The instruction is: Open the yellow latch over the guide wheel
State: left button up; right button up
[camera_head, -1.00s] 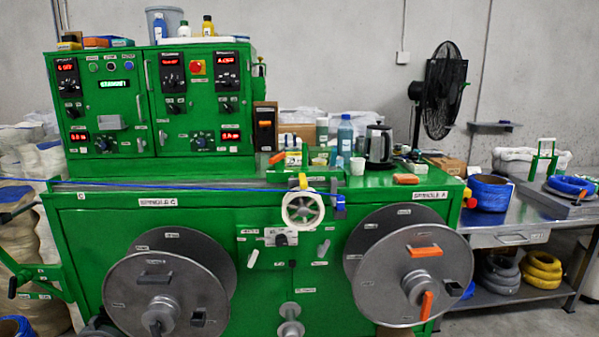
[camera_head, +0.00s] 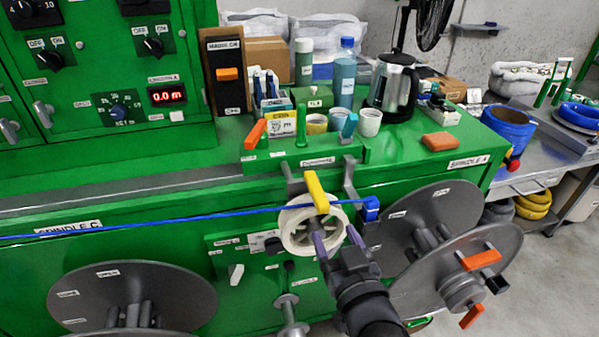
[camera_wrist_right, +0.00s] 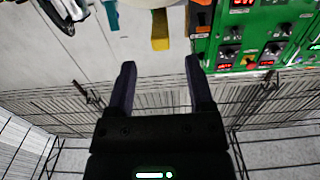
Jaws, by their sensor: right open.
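The yellow latch (camera_head: 317,192) lies over the top of the white guide wheel (camera_head: 297,233) on the front of the green machine. A blue cable (camera_head: 190,217) runs from the left across to the wheel and to a blue block (camera_head: 371,208) on its right. My right gripper (camera_head: 336,243) is open and empty, just in front of the wheel's lower right, below the latch. In the right wrist view its fingers (camera_wrist_right: 158,85) are apart with nothing between them; the yellow latch (camera_wrist_right: 160,30) shows beyond the fingertips. My left gripper is not in view.
Large grey spools (camera_head: 470,270) stand at the lower right, another (camera_head: 135,295) at the lower left. On the machine top are cups (camera_head: 369,122), a kettle (camera_head: 393,85), bottles and an orange block (camera_head: 440,142). A side table (camera_head: 545,150) holds blue cable coils.

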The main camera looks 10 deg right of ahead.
aim_at(319, 192)
jog(key=w, duration=0.3)
jog(key=w+b, duration=0.1)
jog(key=w, duration=0.5)
jog(key=shift+w+a+r, duration=0.15)
jog(key=shift+w+r, duration=0.25)
grip_shut()
dwell(0.9)
